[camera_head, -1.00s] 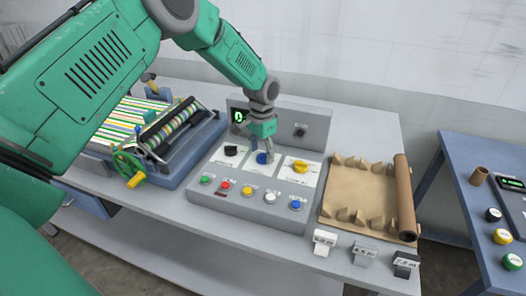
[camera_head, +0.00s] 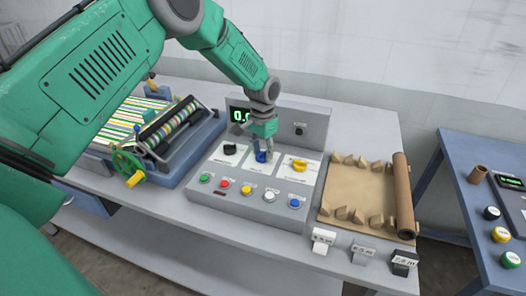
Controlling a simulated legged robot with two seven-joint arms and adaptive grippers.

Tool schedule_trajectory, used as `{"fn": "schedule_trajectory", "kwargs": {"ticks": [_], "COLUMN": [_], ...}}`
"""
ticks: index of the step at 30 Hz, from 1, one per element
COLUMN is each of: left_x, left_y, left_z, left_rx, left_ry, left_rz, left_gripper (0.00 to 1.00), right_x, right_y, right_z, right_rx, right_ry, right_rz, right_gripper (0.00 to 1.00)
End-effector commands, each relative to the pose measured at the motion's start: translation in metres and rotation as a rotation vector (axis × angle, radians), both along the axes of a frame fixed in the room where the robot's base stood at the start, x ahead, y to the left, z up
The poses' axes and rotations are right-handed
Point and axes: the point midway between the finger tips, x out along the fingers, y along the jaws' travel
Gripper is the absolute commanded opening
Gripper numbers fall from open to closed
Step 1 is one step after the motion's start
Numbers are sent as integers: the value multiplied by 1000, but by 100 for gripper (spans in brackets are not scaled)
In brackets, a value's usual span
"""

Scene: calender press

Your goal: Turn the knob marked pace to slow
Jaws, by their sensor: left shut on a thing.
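The control panel (camera_head: 256,198) has a row of three knobs: a black one (camera_head: 230,149), a blue one (camera_head: 263,157) and a yellow one (camera_head: 299,165). Each stands on a white plate with print too small to read, so I cannot tell which is marked pace. My left gripper (camera_head: 264,152) points down and is shut on the blue knob, covering its upper part. My right gripper is not in view.
Several coloured push buttons (camera_head: 247,190) line the panel's front. A display (camera_head: 240,115) is behind, partly hidden by my arm. The striped-roller press (camera_head: 172,128) with a green handwheel (camera_head: 128,165) is at left. A brown sheet and roll (camera_head: 402,195) lie at right.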

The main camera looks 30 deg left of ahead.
Motion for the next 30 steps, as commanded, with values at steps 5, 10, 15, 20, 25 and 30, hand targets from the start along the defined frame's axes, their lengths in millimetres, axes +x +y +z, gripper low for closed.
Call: {"fn": "schedule_trajectory", "kwargs": {"ticks": [5, 10, 15, 20, 25, 30], "left_x": [-1, -2, -2, -2, -2, -2], "left_y": [2, 1, 1, 1, 1, 1], "left_z": [-1, -2, -2, -2, -3, -3], "left_rx": [5, 5, 5, 4, 4, 4], "left_ry": [5, 5, 6, 7, 8, 9], "left_rz": [128, 286, 448, 596, 734, 840], "left_gripper": [6, 6, 6, 6, 6, 6], "right_x": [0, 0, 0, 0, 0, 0], "right_y": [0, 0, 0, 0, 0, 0], "right_z": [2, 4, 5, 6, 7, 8], "right_rx": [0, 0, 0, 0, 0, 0], "right_ry": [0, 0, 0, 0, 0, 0], "right_rz": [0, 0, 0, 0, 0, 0], "right_gripper": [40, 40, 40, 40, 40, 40]}}
